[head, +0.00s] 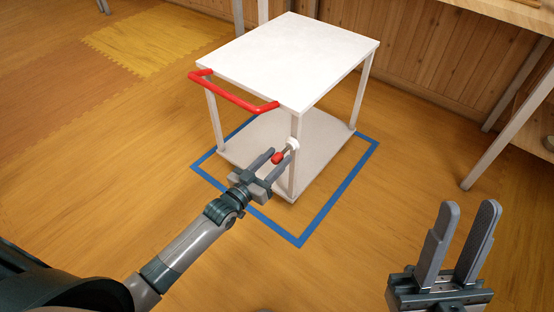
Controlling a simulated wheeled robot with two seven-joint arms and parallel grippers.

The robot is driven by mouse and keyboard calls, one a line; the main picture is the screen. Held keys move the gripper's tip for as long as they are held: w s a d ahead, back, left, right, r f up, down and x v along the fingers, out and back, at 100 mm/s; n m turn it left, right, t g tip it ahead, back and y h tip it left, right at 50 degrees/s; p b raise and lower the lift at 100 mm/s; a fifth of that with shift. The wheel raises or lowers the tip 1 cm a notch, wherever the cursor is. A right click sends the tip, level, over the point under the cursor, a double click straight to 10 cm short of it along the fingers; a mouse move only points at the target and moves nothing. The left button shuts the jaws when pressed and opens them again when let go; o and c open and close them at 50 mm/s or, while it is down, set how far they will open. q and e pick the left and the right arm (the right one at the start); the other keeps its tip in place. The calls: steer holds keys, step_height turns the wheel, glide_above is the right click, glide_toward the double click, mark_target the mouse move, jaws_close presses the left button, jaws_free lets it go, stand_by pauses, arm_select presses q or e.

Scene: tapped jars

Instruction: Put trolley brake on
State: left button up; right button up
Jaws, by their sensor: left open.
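The white trolley (290,55) stands upright, with a red handle bar (235,93) along its near left side. On its near leg is a round white brake mount (293,143) with a short lever ending in a red knob (278,158). My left gripper (279,161) is open, with its fingers pointing at the leg and lying close around the red knob. I cannot tell whether a finger touches the knob. My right gripper (460,225) is open and empty at the lower right, pointing up, well away from the trolley.
A blue outlined rectangle (327,214) on the wooden floor surrounds the trolley's base. A wooden table (515,12) with pale legs stands at the upper right, by a wood-panelled wall (430,55). Yellow and orange mats (150,40) lie at the upper left. Floor in front is clear.

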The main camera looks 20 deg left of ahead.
arm_select(q)
steer(key=shift+w+d, duration=0.15)
steer(key=shift+w, duration=0.15)
steer(key=c, duration=1.1)
jaws_close()
steer(key=shift+r, duration=0.1)
